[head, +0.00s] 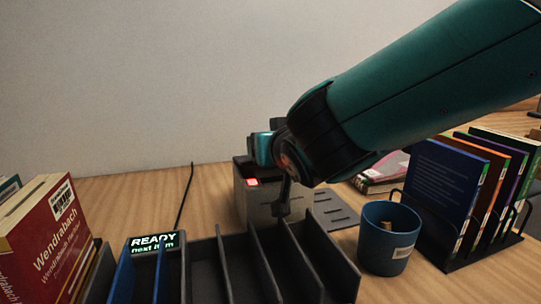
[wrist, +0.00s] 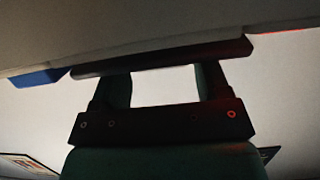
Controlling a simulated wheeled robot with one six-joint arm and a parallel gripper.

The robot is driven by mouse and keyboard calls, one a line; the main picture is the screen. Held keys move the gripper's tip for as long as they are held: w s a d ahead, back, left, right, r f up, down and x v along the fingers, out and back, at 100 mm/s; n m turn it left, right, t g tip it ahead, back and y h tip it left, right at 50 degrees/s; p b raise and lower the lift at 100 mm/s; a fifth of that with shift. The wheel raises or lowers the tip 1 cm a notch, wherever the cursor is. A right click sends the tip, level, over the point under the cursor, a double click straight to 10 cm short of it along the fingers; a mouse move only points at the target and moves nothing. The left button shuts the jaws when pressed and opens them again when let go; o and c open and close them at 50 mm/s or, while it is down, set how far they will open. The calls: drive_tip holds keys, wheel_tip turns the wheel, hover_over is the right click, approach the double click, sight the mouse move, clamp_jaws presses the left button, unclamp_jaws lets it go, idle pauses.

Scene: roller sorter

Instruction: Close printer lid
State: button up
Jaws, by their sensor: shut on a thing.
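The printer (head: 262,200) is a light grey box with a dark top and a red light, standing at mid table behind the sorter. My gripper (head: 283,207) is at its front right side, with the wrist above it. The arm hides much of the printer's top, so the lid's angle cannot be told there. In the wrist view my gripper (wrist: 162,74) has its fingers against a dark bar (wrist: 160,58) under a pale surface. The bar appears to be the lid's edge, and my gripper is shut on it. The exact contact is hidden.
A sorter with dark and blue dividers (head: 225,265) fills the front. A blue cup (head: 388,238) and a rack of books (head: 460,200) stand to the right. Red books (head: 50,235) stand at left.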

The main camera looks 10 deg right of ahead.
drive_tip(key=shift+s+d+f, duration=0.1)
drive_tip(key=shift+d+f, duration=0.15)
drive_tip(key=shift+f, duration=0.15)
drive_tip(key=o, duration=1)
drive_tip(key=shift+o, duration=0.2)
drive_tip(key=shift+r, duration=0.1)
drive_tip(key=shift+a, duration=0.1)
drive_tip(key=shift+s+r, duration=0.1)
drive_tip(key=shift+s, duration=0.1)
drive_tip(key=v, duration=1.7)
